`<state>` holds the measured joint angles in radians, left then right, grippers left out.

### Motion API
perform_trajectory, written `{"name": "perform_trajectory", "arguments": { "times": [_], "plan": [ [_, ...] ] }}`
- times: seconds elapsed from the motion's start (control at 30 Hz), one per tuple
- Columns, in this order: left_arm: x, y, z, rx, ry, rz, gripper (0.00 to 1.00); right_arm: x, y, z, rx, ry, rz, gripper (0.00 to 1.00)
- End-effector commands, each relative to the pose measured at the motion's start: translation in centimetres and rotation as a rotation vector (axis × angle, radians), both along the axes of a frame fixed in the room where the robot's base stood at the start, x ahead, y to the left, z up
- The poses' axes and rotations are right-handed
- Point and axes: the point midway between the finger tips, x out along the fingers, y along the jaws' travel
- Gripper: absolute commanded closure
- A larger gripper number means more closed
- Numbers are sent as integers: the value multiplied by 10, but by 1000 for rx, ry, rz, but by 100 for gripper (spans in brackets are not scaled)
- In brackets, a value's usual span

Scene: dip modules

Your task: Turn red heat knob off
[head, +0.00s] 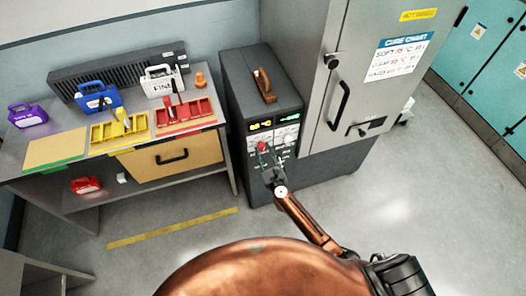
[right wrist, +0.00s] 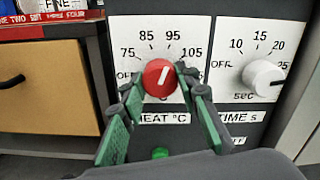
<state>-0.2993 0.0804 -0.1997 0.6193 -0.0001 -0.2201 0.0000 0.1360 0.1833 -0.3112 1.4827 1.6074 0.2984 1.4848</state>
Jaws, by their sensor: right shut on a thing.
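The red heat knob (right wrist: 160,77) sits on the dark front panel above the "HEAT °C" label. The knob also shows in the head view (head: 263,146), small. My right gripper (right wrist: 160,88) has its green-padded fingers shut on the knob, one on each side; it also shows in the head view (head: 264,157). My left gripper is not in view.
A white time knob (right wrist: 264,77) is close on the right, and a green button (right wrist: 160,153) is below. The dark machine (head: 262,80) stands between a workbench (head: 60,132) with coloured trays and a tall grey cabinet (head: 355,60). The floor in front is clear.

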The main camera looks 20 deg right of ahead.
Motion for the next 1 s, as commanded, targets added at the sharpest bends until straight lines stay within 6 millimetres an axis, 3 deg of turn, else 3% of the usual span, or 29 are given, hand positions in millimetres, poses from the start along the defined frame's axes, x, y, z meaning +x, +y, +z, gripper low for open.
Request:
{"name": "perform_trajectory", "arguments": {
  "times": [0.3,0.67,1.0],
  "plan": [
    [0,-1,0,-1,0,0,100,0,3,0,1,0,0,95],
    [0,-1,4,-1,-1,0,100,0,1,1,-77,-2,1,95],
    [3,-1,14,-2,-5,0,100,0,1,1,-345,-12,1,95]
  ]
}}
